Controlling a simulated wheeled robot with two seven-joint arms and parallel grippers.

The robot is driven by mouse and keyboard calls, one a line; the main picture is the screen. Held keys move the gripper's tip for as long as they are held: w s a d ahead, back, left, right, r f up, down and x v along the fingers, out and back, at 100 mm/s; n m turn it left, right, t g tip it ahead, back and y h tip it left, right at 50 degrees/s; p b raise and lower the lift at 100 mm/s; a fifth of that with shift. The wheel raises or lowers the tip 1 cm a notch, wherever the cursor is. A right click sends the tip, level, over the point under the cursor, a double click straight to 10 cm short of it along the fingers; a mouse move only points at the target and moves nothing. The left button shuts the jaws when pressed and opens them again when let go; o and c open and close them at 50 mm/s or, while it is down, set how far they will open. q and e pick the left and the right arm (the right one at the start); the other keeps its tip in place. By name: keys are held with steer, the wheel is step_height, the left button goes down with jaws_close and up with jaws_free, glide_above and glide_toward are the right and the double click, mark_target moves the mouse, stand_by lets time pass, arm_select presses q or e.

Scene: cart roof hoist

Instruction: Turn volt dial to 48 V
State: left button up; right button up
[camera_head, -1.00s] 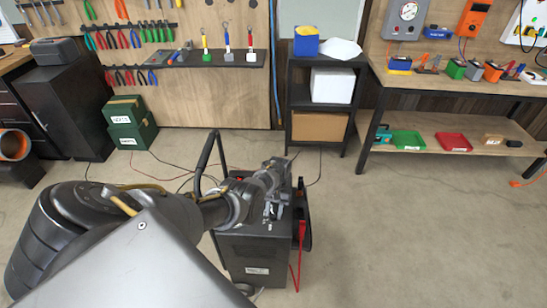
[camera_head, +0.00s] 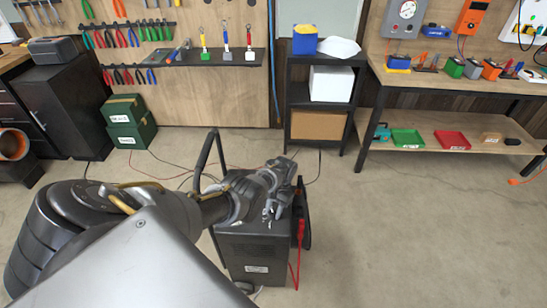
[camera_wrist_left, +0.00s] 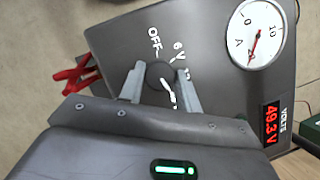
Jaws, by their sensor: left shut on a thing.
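The volt dial (camera_wrist_left: 157,73) is a dark round knob with a white pointer mark on the dark panel (camera_wrist_left: 200,35) of a cart-like charger box (camera_head: 252,250). My left gripper (camera_wrist_left: 160,76) is shut on the dial, one finger on each side. The labels OFF and 6 V show above the dial; other labels are partly hidden by the right finger. The white pointer slants down and right in the wrist view. The red display (camera_wrist_left: 270,122) under VOLTS reads 49.3 V. In the head view my left arm and hand hide the dial. My right gripper is not in view.
A round white ammeter (camera_wrist_left: 260,33) sits at the panel's upper right. Red clamps (camera_wrist_left: 78,75) hang at the box's side. A black handle (camera_head: 205,150) rises at its left. A workbench (camera_head: 450,85) and a shelf (camera_head: 325,65) stand behind.

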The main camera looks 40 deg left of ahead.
arm_select(q)
steer(key=o, duration=1)
steer(key=shift+w+r, duration=0.1)
steer(key=shift+w+r, duration=0.15)
steer(key=shift+r, duration=0.2)
steer(key=p+v, duration=0.1)
steer(key=v, duration=0.8)
steer(key=shift+w+a+r, duration=0.1)
steer(key=shift+w+r, duration=0.05)
steer(key=shift+r, duration=0.25)
steer(key=shift+f, duration=0.1)
